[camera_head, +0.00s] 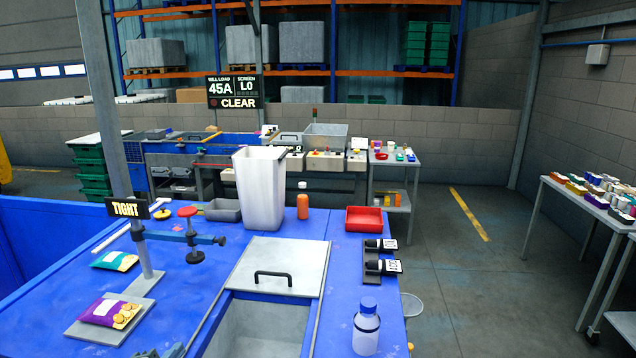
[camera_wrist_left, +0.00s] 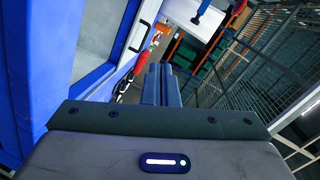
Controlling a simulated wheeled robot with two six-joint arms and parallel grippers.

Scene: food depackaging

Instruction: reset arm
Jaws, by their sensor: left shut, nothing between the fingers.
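My left gripper (camera_wrist_left: 160,88) is shut and empty in the left wrist view, its two blue-grey fingers side by side. In the head view only a small dark part of it (camera_head: 162,352) shows at the bottom edge, left of the sink-like opening. It is in front of the purple packet (camera_head: 108,312), apart from it. My right gripper is in neither view.
The blue worktable (camera_head: 185,305) holds a green packet (camera_head: 115,260), a red-knobbed clamp (camera_head: 192,232), a tall white bin (camera_head: 260,188), a red tray (camera_head: 363,219) and a clear bottle (camera_head: 366,328). A handled metal lid (camera_head: 285,258) lies beside the opening (camera_head: 255,330).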

